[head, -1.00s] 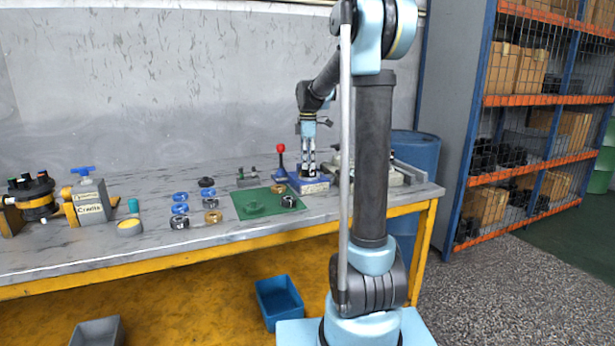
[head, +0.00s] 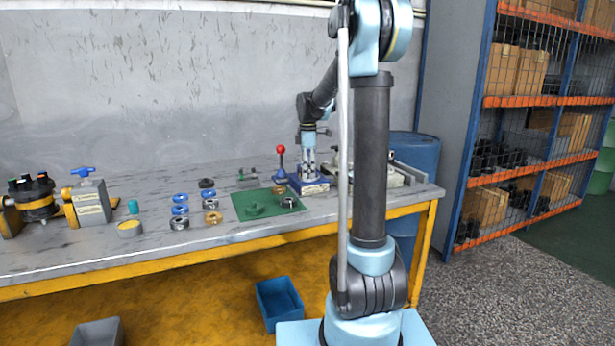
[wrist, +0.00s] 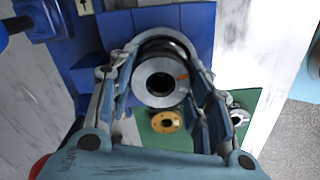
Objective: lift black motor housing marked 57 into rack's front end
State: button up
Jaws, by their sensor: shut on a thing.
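My gripper (wrist: 163,88) is shut on a round part with a grey ringed face, a dark centre hole and a black body behind, which I take as the motor housing (wrist: 152,92). A small orange mark shows on its face; no number is legible. In the head view my gripper (head: 309,171) points down over the blue fixture (head: 308,187) near the bench's right end. In the wrist view the blue fixture (wrist: 185,25) lies behind the part. I cannot tell whether they touch. The rack cannot be clearly made out.
A green mat (head: 270,203) lies beside the fixture with a brass ring (wrist: 166,122) and a metal ring (head: 289,202) on it. A red-knobbed lever (head: 281,160) stands close left of my gripper. Several rings (head: 181,210) lie further left. A blue bin (head: 279,302) is below.

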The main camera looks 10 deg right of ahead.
notch_tip(320, 180, up, 10)
dwell(0.6)
jog(key=shift+r, duration=0.1)
jog(key=shift+r, duration=2.2)
jog(key=shift+r, duration=0.1)
